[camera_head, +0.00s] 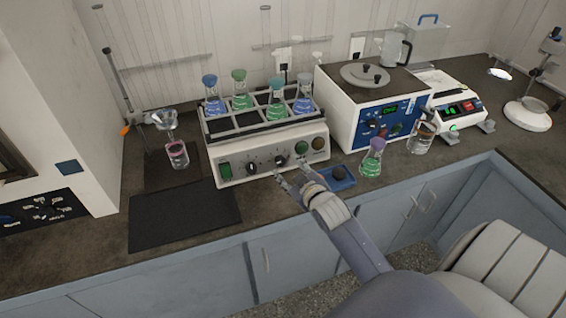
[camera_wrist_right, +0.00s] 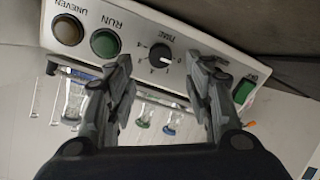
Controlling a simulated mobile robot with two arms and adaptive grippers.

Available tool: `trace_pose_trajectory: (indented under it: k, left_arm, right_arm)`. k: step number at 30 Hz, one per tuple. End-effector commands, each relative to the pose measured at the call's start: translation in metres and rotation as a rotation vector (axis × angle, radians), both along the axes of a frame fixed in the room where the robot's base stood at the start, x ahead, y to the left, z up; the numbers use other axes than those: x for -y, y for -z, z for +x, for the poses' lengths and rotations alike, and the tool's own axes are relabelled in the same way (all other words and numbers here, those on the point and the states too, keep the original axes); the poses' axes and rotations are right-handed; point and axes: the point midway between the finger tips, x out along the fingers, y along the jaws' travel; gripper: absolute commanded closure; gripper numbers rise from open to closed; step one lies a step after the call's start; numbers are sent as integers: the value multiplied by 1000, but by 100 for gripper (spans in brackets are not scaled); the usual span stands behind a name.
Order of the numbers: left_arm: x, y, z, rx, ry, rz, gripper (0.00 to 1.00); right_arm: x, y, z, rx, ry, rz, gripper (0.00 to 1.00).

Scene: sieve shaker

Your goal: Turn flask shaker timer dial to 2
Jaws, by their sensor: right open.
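The flask shaker (camera_head: 270,157) stands on the dark counter, with several stoppered flasks in its rack. Its front panel has a green switch (camera_head: 225,170), two dark dials, a green button (camera_head: 301,147) and a brown button (camera_head: 318,143). My right gripper (camera_head: 291,172) is open in front of the panel, near the right-hand dial (camera_head: 281,160). In the right wrist view, a dark dial (camera_wrist_right: 165,58) with a white mark shows between the open fingertips, seemingly untouched. Its scale is too small to read surely. The other dial is hidden there. My left gripper is out of view.
A blue tray (camera_head: 338,178) and a green-liquid flask (camera_head: 372,160) stand right of my right gripper. A blue-panelled device (camera_head: 375,110) and a balance (camera_head: 455,110) stand further right. A black mat (camera_head: 183,218) lies clear at the left front.

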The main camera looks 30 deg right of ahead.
Motion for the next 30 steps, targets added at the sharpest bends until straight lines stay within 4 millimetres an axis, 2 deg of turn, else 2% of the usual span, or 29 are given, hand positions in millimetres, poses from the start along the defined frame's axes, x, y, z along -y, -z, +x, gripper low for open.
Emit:
trace_pose_trajectory:
  k: [6, 12, 25, 26, 30]
  left_arm:
    - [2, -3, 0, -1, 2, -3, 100]
    - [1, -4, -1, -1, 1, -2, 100]
    - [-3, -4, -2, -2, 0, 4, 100]
    - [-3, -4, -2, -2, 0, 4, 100]
    - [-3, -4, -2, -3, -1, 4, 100]
  right_arm:
    - [7, 11, 34, 0, 1, 0, 52]
    - [10, 19, 53, -1, -1, -1, 52]
    - [12, 23, 60, -1, -1, -1, 52]
    - [12, 23, 60, -1, -1, -1, 54]
    - [12, 23, 60, -1, -1, -1, 86]
